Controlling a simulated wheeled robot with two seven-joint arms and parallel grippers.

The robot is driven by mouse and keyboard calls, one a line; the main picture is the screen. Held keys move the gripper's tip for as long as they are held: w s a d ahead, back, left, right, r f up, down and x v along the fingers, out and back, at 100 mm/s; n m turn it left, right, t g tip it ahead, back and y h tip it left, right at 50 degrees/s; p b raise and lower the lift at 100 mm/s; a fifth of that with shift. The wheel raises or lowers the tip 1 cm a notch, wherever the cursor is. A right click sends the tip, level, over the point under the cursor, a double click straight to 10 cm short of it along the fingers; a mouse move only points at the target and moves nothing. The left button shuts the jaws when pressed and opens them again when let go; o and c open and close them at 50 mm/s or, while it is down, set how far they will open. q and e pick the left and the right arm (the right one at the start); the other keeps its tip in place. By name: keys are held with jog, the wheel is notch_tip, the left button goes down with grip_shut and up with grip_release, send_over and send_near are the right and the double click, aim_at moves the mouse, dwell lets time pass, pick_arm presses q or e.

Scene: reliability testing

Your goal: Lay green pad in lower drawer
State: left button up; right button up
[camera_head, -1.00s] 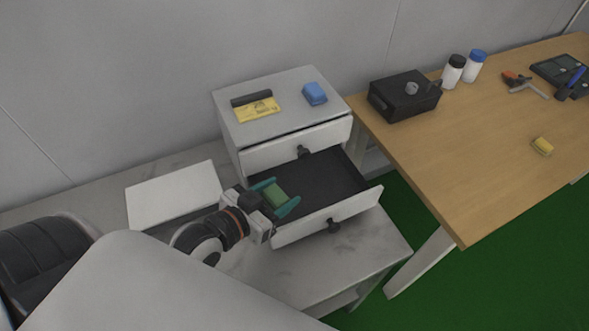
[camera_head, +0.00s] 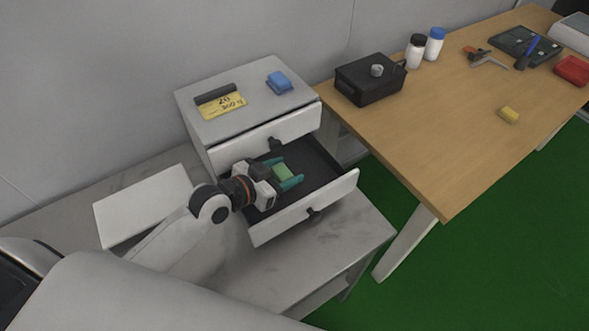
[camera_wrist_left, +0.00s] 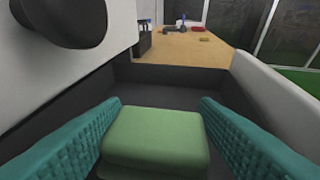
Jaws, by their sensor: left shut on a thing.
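The green pad (camera_head: 283,172) is between the teal fingers of my left gripper (camera_head: 285,174). In the left wrist view the green pad (camera_wrist_left: 155,140) fills the space between both fingers of the left gripper (camera_wrist_left: 155,138). The gripper is shut on it. The lower drawer (camera_head: 318,207) is pulled out, with a dark inside; the pad is over or within its opening, and I cannot tell whether it touches the floor. The upper drawer (camera_head: 250,146) is only slightly open above it. My right gripper is not in view.
The cabinet top (camera_head: 240,112) holds a yellow label (camera_head: 221,106), a dark bar and a blue block (camera_head: 279,82). A wooden table (camera_head: 450,120) at right carries a black box (camera_head: 370,79), bottles and tools. A white box (camera_head: 143,205) stands left of the cabinet.

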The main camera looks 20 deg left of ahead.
aim_at(295, 171)
pick_arm(q)
jog(key=shift+w+d+f, duration=0.45)
jog(key=shift+w+f, duration=0.25)
jog(key=shift+w, duration=0.15)
jog(key=shift+w+d+f, duration=0.4)
jog(key=shift+w+f, duration=0.25)
jog(key=shift+w, duration=0.15)
jog(key=shift+f, duration=0.1)
jog(key=o, duration=1)
jog(key=shift+r, duration=0.2)
jog(key=shift+s+a, duration=0.25)
jog(key=shift+s, duration=0.15)
jog(key=v, duration=1.1)
jog(key=shift+s+r, duration=0.1)
jog(key=shift+r, duration=0.05)
